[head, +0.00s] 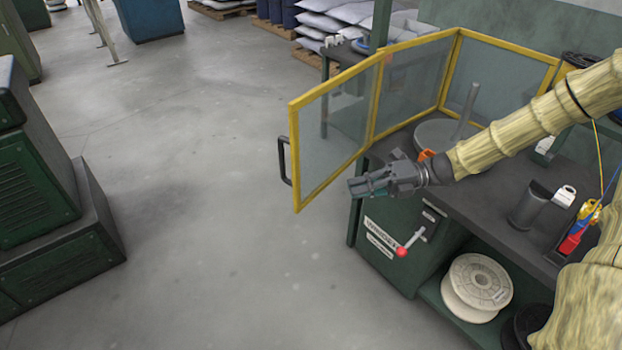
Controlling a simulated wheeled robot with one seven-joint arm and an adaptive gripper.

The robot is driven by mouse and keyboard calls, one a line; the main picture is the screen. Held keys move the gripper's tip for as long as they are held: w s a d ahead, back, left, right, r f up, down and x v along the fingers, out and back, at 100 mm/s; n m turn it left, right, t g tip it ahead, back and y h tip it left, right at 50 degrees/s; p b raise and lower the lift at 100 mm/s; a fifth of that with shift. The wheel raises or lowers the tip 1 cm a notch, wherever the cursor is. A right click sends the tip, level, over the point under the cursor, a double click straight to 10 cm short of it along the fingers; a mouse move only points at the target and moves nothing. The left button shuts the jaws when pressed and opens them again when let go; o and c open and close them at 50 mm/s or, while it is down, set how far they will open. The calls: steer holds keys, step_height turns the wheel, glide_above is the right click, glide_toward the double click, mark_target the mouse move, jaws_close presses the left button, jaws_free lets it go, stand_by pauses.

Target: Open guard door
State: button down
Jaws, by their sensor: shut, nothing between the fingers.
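The guard door (332,131) is a clear panel in a yellow frame with a dark handle (284,161) on its outer left edge. It stands swung out to the left, over the floor and away from the bench front. The other guard panels (412,85) stand behind the bench top, around a grey round plate with an upright rod (466,109). My gripper (352,187) is shut and empty. In the picture it lies just right of the door's lower right part, in front of the bench's left corner, apart from the handle. Its fingers point left.
The dark bench top (480,195) carries a dark cylinder (530,205) and small tools. Below are a lever with a red knob (402,251) and a pale spool (477,286) on a shelf. Green cabinets (45,190) stand at left. The floor between is clear.

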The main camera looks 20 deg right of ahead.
mark_target(311, 169)
steer(key=w+a+r+m+y, duration=0.1)
steer(key=w+a+r, duration=0.2)
steer(key=w+a, duration=0.3)
steer(key=shift+w+a+t, duration=0.25)
steer(key=shift+a+t, duration=0.15)
steer(key=shift+a, duration=1.75)
